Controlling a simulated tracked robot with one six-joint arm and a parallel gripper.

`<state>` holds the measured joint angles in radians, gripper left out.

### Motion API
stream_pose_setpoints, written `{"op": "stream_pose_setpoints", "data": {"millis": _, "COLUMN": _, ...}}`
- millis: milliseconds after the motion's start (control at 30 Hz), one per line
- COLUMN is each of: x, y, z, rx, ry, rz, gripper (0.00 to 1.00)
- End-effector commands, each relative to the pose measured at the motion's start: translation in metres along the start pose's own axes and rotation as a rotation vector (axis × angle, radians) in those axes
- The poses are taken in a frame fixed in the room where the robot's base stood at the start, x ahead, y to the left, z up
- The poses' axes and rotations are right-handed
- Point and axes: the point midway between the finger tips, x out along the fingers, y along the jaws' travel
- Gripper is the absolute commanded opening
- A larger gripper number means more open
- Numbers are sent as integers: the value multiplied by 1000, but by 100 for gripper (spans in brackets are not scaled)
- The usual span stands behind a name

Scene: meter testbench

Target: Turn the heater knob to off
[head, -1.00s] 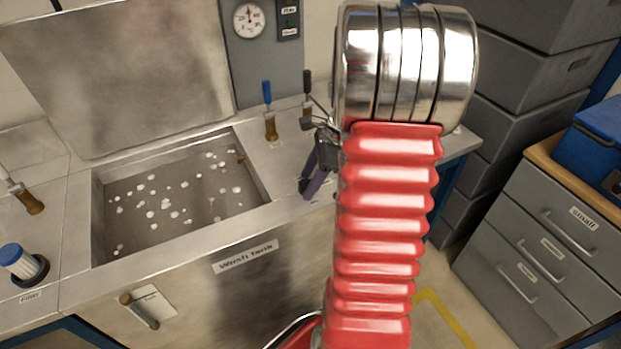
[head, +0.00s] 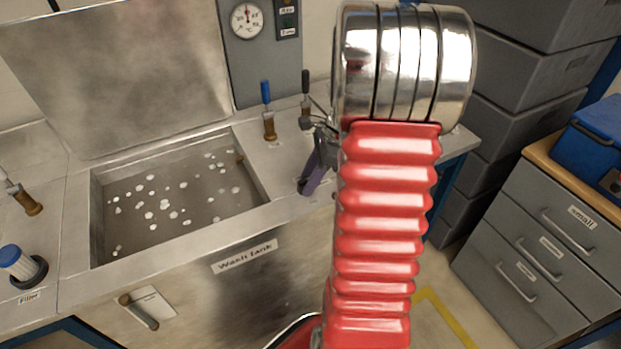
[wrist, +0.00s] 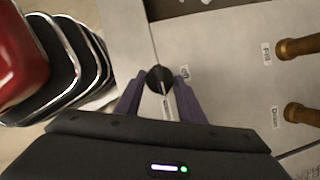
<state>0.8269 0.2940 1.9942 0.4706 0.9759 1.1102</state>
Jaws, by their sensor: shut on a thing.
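The heater knob (wrist: 160,78) is a small round black knob with a pale pointer line, seen in the wrist view between my two purple fingers. My gripper (wrist: 159,90) is shut on it, with one finger on each side. In the head view my gripper (head: 309,183) is at the right end of the wash tank bench, by its front edge. The knob is hidden there. A small label (wrist: 184,72) sits beside the knob, too small to read.
Two brass valves with blue (head: 267,110) and black (head: 305,100) handles stand behind my gripper. The open wash tank (head: 95,215) with floating white pieces is to the left. A dial gauge (head: 247,20) is on the back panel. Grey drawers (head: 535,250) stand at right.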

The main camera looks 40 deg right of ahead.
Motion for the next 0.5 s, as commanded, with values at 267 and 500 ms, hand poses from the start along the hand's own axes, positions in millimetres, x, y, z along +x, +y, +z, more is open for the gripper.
{"op": "stream_pose_setpoints", "data": {"millis": 267, "x": 2, "y": 0, "z": 2, "rx": -97, "ry": -4, "rz": 44, "gripper": 13}}
{"op": "stream_pose_setpoints", "data": {"millis": 500, "x": 2, "y": -2, "z": 3, "rx": -263, "ry": -6, "rz": 114, "gripper": 13}}
